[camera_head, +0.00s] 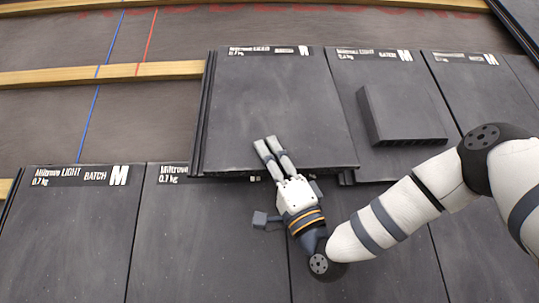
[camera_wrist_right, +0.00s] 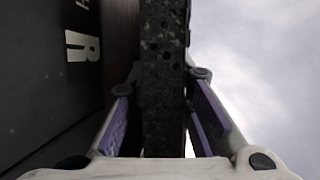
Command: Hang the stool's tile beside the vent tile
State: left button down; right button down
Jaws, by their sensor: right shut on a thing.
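The dark grey tile (camera_head: 280,100) lies in the upper row, directly left of the vent tile (camera_head: 365,165), which carries a raised box. Their top edges are nearly level; the grey tile's lower edge sits slightly higher. Whether it rests fully on the batten cannot be told. My right gripper (camera_head: 268,142) is at the grey tile's lower edge. In the right wrist view a dark speckled slab (camera_wrist_right: 163,85) stands between the purple-padded fingers, and the gripper is shut on the tile. My left gripper and the stool are not in view.
A wooden batten (camera_head: 110,74) runs left from the grey tile over bare brown underlay with a blue and a red line. Lower-row tiles (camera_head: 75,235) with white lettering lie below. More tiles (camera_head: 470,85) continue at right. The underlay at upper left is uncovered.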

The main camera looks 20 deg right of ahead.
jog(key=shift+s, duration=0.15)
dwell(0.4)
jog(key=c, duration=1.4)
grip_release()
jog(key=shift+a, duration=0.1)
jog(key=shift+o, duration=0.2)
jog(key=shift+s+f, duration=0.25)
jog(key=shift+s, duration=0.05)
pick_arm(q)
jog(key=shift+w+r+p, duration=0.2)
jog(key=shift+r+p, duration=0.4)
jog(key=shift+p, duration=0.1)
pick_arm(e)
jog(key=shift+v, duration=3.45)
jog(key=shift+r, duration=0.1)
pick_arm(q)
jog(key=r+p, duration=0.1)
jog(key=p, duration=0.1)
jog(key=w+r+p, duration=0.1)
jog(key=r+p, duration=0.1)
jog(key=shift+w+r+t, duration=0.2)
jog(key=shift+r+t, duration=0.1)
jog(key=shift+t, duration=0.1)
pick_arm(e)
jog(key=s+r, duration=0.1)
jog(key=r, duration=0.1)
jog(key=s+r, duration=0.1)
jog(key=r, duration=0.1)
jog(key=shift+s+a+r, duration=0.1)
jog(key=shift+s+a, duration=0.15)
